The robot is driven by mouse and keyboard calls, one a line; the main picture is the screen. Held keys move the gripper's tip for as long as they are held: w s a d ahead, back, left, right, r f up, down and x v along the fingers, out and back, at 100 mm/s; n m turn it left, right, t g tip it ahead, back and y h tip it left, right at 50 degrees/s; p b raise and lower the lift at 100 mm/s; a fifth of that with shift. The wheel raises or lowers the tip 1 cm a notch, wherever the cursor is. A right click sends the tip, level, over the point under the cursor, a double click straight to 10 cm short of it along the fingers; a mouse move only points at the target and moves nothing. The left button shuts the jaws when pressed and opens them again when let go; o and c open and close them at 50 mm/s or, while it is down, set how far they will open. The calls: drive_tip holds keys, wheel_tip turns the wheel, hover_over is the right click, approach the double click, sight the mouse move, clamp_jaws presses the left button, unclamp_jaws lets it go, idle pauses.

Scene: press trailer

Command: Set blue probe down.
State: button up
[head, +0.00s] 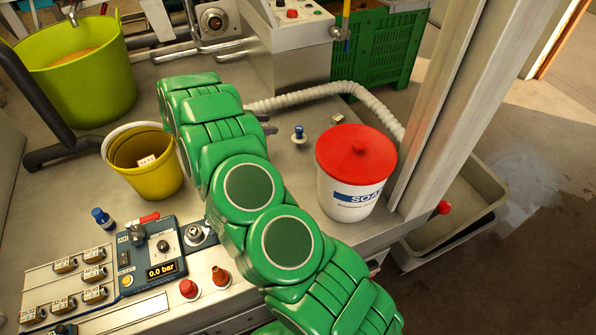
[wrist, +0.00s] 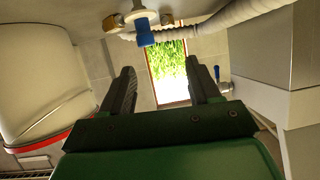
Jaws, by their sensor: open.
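A blue-topped probe (head: 299,132) with a pale collar stands upright on the grey worktop, left of the white SOAP bucket. In the wrist view, which looks upside down, its blue end (wrist: 147,38) hangs from the top, by a brass fitting. My gripper (wrist: 163,78) is open, with nothing between its fingers. The probe appears beyond the fingertips, between them sideways and apart from them. In the head view my green arm hides most of the gripper; dark finger tips (head: 269,130) show just left of the probe. Another small blue-topped piece (head: 102,217) stands at the left.
The SOAP bucket (head: 352,187) with a red lid stands close on the right. A ribbed white hose (head: 325,90) curves behind the probe. A small tagged fitting (head: 337,120) lies nearby. A yellow bucket (head: 158,178) and pressure panel (head: 165,243) are left of my arm.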

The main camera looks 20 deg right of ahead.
drive_tip(key=w+a+r+n+t+y, duration=0.35)
drive_tip(key=w+a+r+t, duration=0.2)
drive_tip(key=r, duration=0.45)
drive_tip(key=w+a+r+n+t+y, duration=0.2)
drive_tip(key=w+a+r+t+y, duration=0.4)
drive_tip(key=r, duration=0.3)
drive_tip(key=s+a+r+n+g+y, duration=0.2)
drive_tip(key=s+a+r+n+y, duration=0.5)
drive_tip(key=s+a+r, duration=0.45)
drive_tip(key=s+n+g+y, duration=0.2)
drive_tip(key=s+n+g, duration=0.3)
drive_tip(key=s, duration=1.7)
drive_tip(key=s+d+f+g+h, duration=0.1)
drive_tip(key=s+d, duration=0.4)
drive_tip(key=s, duration=0.5)
drive_tip(key=s+d+f+g+h, duration=0.2)
drive_tip(key=s+d+g, duration=0.2)
drive_tip(key=s, duration=0.7)
drive_tip(key=s+d+f+g+h, duration=0.1)
drive_tip(key=s+d, duration=0.4)
drive_tip(key=s, duration=0.5)
drive_tip(key=shift+s+d+f+g+h, duration=0.3)
drive_tip(key=shift+d+f+g+h, duration=0.1)
drive_tip(key=shift+g+h, duration=0.25)
